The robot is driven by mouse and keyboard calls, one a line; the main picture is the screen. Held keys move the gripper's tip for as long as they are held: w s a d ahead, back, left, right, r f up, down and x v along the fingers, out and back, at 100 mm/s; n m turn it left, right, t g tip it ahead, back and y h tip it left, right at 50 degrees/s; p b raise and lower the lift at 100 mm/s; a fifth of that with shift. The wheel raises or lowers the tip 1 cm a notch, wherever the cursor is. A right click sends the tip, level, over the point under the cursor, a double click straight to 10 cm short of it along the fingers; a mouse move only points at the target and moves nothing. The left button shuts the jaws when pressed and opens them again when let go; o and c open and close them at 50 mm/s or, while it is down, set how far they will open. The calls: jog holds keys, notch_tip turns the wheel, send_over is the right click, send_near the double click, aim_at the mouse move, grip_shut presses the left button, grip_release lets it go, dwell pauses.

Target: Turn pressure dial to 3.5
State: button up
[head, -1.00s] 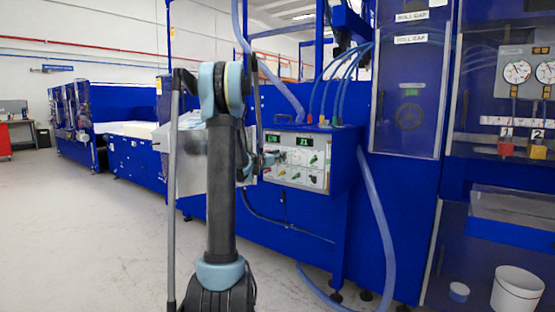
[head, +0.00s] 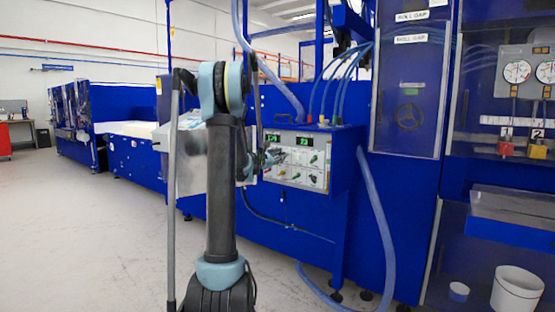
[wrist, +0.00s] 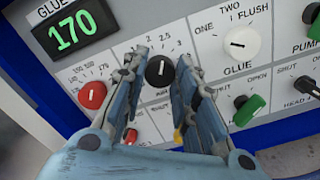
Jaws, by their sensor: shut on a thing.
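The pressure dial, taken to be the black round knob (wrist: 159,71), sits on the white control panel (wrist: 160,22) between my fingertips in the wrist view. Its white pointer mark is nearly upright. Scale figures 2, 2.5 and 3 show above and to its right; other figures are hidden by my fingers, so its exact setting cannot be read. My gripper (wrist: 161,66) is shut on the black knob, one finger on each side. In the head view my gripper (head: 270,158) is at the left of the panel, and the knob cannot be made out.
A red knob (wrist: 92,95) is close to my left finger. A white glue knob (wrist: 241,44) and a green knob (wrist: 248,109) are to the right. The glue display (wrist: 74,33) reads 170. A hose (head: 374,215) hangs right of the panel.

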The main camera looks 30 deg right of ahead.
jog(key=m, duration=1.1)
jog(key=shift+s+f+m, duration=0.1)
jog(key=shift+m, duration=0.2)
dwell(0.3)
jog(key=o, duration=1.1)
jog(key=v, duration=1.2)
jog(key=shift+f, duration=0.15)
